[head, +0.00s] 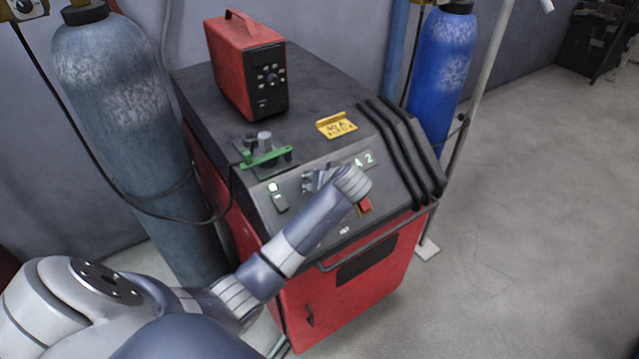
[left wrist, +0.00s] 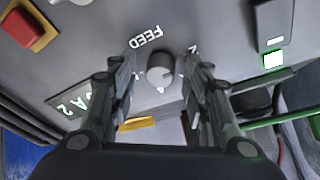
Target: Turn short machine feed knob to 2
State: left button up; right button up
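The red and black machine (head: 358,262) stands in the middle of the head view, with a sloped front panel. Its grey round feed knob (left wrist: 160,70) is in the left wrist view beside the printed word FEED, with a small light mark on its lower edge. A partly covered character shows near the right finger. My left gripper (left wrist: 160,82) is open, with one finger on each side of the knob and visible gaps between. In the head view my left gripper (head: 318,180) is at the panel and my wrist hides the knob. My right gripper is not in view.
A red button (head: 365,206) on a yellow base and a lit display (head: 364,160) are near my wrist. A red box (head: 247,65) stands on top. Gas cylinders (head: 120,110) flank the machine; floor at right is clear.

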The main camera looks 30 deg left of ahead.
pick_arm(q)
jog(key=v, duration=1.2)
dwell(0.4)
